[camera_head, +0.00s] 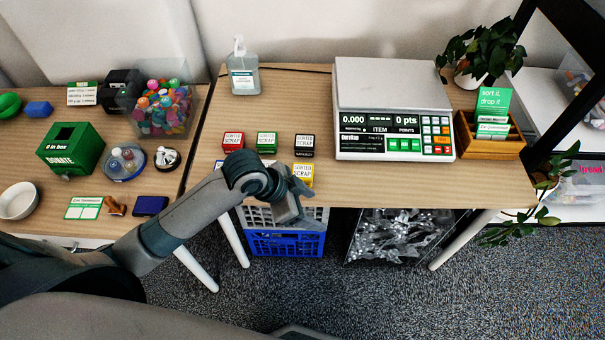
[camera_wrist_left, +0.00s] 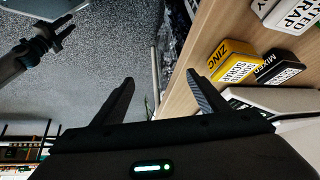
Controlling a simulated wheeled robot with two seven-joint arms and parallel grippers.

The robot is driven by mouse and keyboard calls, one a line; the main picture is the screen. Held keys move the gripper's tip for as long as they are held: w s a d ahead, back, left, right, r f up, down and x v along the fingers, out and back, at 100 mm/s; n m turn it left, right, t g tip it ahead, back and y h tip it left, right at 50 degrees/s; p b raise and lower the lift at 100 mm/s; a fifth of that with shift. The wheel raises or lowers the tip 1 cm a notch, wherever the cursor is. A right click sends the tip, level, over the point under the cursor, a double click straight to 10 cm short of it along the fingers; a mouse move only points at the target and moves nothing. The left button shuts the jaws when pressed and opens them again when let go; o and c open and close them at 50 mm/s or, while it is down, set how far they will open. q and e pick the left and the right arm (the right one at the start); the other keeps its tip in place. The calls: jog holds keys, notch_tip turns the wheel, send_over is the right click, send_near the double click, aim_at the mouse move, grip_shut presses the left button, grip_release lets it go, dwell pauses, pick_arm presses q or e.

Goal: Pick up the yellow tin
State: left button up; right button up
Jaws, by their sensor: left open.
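The yellow tin (camera_head: 303,173) with a white label stands near the front edge of the middle table, in front of a black tin (camera_head: 304,145). In the left wrist view the yellow tin (camera_wrist_left: 231,62) lies to the right, beyond and outside the right-hand finger. My left gripper (camera_head: 304,192) is at the front table edge, close beside the yellow tin. It shows open and empty in the left wrist view (camera_wrist_left: 160,85). A dark arm with a small gripper (camera_wrist_left: 68,30), seemingly my right, is at the left there; its jaw state is unclear.
A red tin (camera_head: 233,141) and a green tin (camera_head: 267,142) stand left of the black one. A scale (camera_head: 395,85) stands to the right, a pump bottle (camera_head: 243,72) at the back. A blue crate (camera_head: 287,243) is below the table. The front tabletop right of the yellow tin is clear.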

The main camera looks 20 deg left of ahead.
pick_arm(q)
jog(key=w+a+r+m+g, duration=0.1)
jog(key=w+a+r+m, duration=0.1)
jog(key=w+a+r, duration=0.2)
jog(key=w+a+r+m+g+y, duration=0.1)
jog(key=w+a+r+m, duration=0.1)
jog(key=w+a+r, duration=0.2)
jog(key=a+r, duration=0.3)
jog(key=r, duration=0.3)
jog(key=shift+w+a+r+g, duration=0.25)
jog(key=shift+a+g, duration=0.05)
jog(key=shift+a, duration=0.1)
pick_arm(e)
jog(key=shift+s+d, duration=0.1)
jog(key=shift+s, duration=0.2)
pick_arm(q)
jog(key=p, duration=0.3)
send_over(302, 173)
jog(key=a, duration=0.2)
jog(key=f, duration=1)
jog(key=shift+s+f, duration=0.25)
jog(key=shift+f, duration=0.15)
jog(key=shift+d+f, duration=0.1)
jog(key=shift+f, duration=0.15)
pick_arm(e)
jog(key=s+d+g, duration=0.2)
jog(key=s+d, duration=0.1)
jog(key=s, duration=0.6)
jog(key=shift+d+f+g+h, duration=0.3)
jog(key=shift+d+f+h, duration=0.1)
